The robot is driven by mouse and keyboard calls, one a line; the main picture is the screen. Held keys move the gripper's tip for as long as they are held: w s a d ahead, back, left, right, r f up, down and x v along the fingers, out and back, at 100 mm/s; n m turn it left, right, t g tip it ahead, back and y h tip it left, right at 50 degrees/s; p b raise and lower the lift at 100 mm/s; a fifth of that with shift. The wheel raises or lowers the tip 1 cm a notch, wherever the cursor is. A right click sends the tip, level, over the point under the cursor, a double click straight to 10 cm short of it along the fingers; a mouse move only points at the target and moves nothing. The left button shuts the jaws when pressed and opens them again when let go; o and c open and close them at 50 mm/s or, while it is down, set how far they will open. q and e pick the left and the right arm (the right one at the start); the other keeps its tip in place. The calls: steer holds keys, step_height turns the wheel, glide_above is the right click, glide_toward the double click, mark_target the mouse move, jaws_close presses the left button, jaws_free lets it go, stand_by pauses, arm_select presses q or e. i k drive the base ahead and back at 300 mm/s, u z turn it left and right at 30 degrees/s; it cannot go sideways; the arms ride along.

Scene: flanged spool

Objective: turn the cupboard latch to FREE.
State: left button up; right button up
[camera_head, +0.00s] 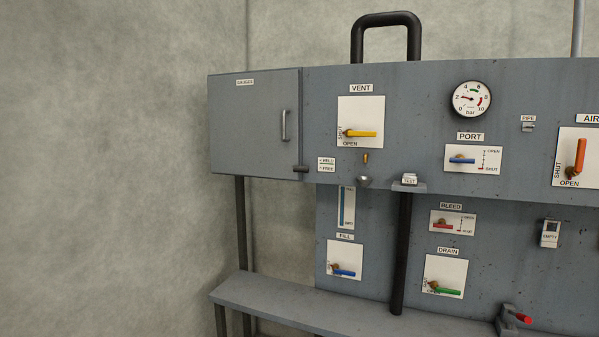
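The cupboard (245,125) labelled GAUGES is a grey box at the left end of the panel, with its door shut. An upright metal handle (284,125) sits near the door's right edge. A small dark latch (300,169) lies about level at the door's lower right corner, across the seam between door and panel. A small white plate (326,164) just right of it appears to read HELD above FREE. Neither of my grippers shows in this view.
A yellow VENT lever (360,134) is right of the latch, with a small funnel (364,181) below it. A grey bench (290,304) runs below. A dark post (402,255) stands in front of the panel. Space left of the cupboard is clear.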

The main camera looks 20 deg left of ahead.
mark_target(302, 169)
steer(key=z, duration=0.45)
steer(key=i, duration=1.95)
steer(key=u, duration=0.2)
